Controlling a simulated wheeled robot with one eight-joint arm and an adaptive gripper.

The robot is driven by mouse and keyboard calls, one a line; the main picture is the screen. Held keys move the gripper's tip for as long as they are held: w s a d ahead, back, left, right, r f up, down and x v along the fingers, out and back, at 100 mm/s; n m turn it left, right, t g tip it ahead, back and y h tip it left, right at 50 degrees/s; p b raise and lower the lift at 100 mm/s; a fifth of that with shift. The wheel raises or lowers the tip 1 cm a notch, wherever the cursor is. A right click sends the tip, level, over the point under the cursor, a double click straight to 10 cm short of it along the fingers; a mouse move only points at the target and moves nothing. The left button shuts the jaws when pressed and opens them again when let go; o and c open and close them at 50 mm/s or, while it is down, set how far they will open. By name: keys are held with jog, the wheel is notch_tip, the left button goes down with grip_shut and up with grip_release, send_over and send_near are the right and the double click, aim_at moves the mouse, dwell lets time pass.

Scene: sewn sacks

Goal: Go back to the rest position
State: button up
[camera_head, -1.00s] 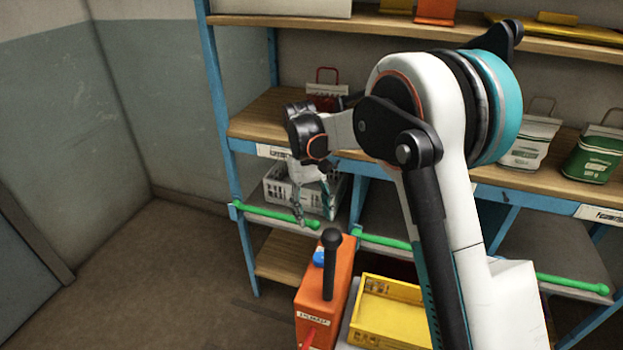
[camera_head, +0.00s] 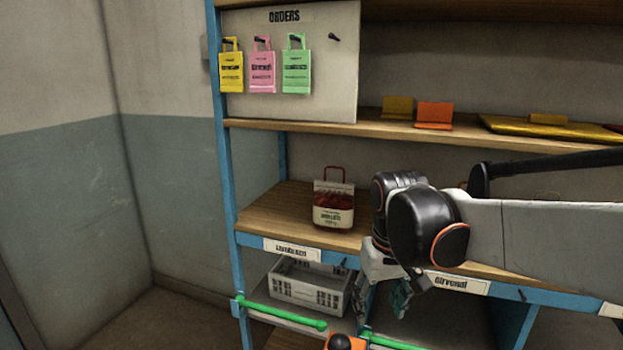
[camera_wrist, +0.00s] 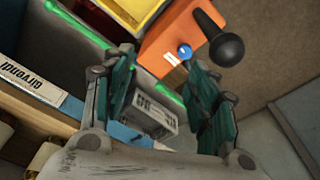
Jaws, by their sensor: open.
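My gripper (camera_head: 383,295) hangs in front of the shelf unit in the head view, its fingers pointing down. In the wrist view my gripper (camera_wrist: 165,100) shows its two teal-padded fingers spread wide apart, with nothing between them. Part of my arm crosses the right side of the head view and hides some of the middle shelf.
A red and white sack (camera_head: 333,204) stands on the middle shelf. A grey crate (camera_head: 308,288) sits below, behind a green bar (camera_head: 285,313). An orange box with a black knob (camera_wrist: 183,42) and a yellow tray (camera_wrist: 128,12) are near. Open floor lies left.

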jog(key=s+d+m+t, duration=0.1)
jog(key=s+d+t, duration=0.2)
jog(key=s, duration=0.4)
jog(key=s+d+f+m+t, duration=0.1)
jog(key=s+d+t, duration=0.1)
jog(key=s+d, duration=0.2)
jog(key=s, duration=0.3)
jog(key=shift+s+t, duration=0.15)
jog(key=shift+t, duration=0.25)
